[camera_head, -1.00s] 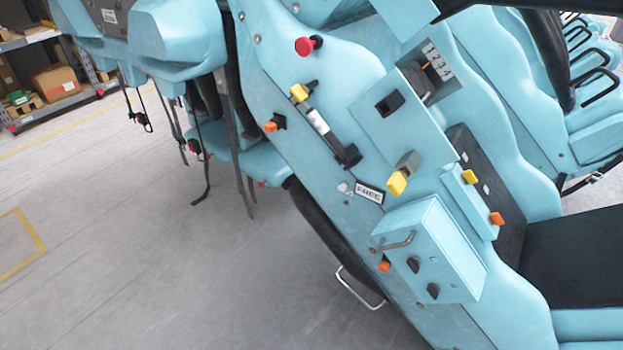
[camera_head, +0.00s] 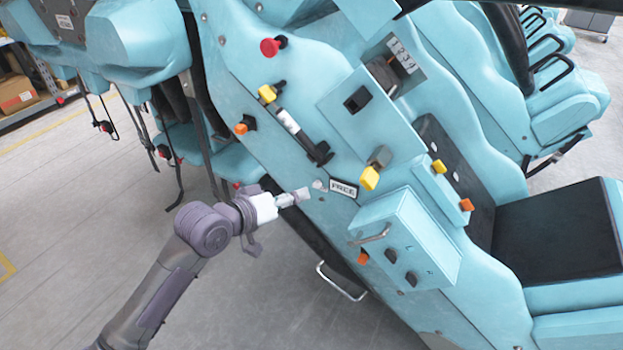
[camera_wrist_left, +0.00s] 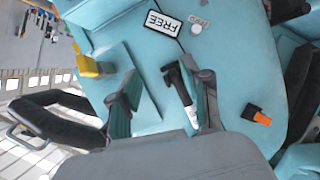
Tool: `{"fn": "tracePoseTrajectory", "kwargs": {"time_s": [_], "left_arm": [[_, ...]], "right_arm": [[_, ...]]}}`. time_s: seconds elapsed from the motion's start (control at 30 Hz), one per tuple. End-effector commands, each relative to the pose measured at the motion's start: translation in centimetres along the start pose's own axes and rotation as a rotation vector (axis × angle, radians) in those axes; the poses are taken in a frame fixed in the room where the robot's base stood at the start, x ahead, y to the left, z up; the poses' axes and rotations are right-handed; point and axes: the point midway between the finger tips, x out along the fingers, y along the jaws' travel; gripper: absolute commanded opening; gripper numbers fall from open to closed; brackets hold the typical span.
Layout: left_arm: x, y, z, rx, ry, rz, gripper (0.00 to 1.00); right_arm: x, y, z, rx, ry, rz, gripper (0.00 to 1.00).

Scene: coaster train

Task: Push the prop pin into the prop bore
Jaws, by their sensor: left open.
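A black prop-like rod with a white band (camera_head: 290,122) lies along the light blue side panel, between a yellow block (camera_head: 267,93) and a black bracket (camera_head: 320,153). I cannot tell which part is the prop pin or which opening is the prop bore. My left gripper (camera_head: 299,196) is open beside the panel, below the rod and left of the FREE label (camera_head: 344,188). In the left wrist view, the rod (camera_wrist_left: 180,88) shows between the spread fingers (camera_wrist_left: 163,100), nearer the right one; contact is unclear. My right gripper is out of view.
A yellow knob (camera_head: 370,178) on a grey stem sticks out right of the FREE label. A blue box (camera_head: 405,240) with a metal handle projects below. A red button (camera_head: 270,47) stands above. Open floor (camera_head: 80,230) lies left.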

Motion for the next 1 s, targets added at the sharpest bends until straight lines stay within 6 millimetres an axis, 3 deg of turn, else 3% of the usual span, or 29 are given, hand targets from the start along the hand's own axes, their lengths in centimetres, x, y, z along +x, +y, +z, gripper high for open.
{"fn": "tracePoseTrajectory", "kwargs": {"time_s": [0.03, 0.1, 0.2, 0.3, 0.47, 1.0], "left_arm": [[-1.1, 2.9, -1.1, 0.021, -0.003, 0.046, 0.48], [-2.3, 6.0, -1.7, 0.036, -0.016, 0.097, 0.48], [-3.7, 9.0, -1.9, 0.053, -0.036, 0.145, 0.48], [-4.3, 10.5, -1.9, 0.061, -0.048, 0.168, 0.48], [-3.4, 11.2, -1.9, 0.060, -0.053, 0.175, 0.48], [6.4, 12.9, -1.3, 0.061, -0.051, 0.173, 0.48]], "right_arm": [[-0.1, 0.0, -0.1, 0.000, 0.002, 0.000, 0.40], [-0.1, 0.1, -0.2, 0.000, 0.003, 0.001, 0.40], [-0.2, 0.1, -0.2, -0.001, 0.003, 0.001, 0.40], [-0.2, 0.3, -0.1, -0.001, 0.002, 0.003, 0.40], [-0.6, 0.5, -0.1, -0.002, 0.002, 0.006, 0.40], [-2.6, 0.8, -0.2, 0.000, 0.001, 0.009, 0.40]]}}
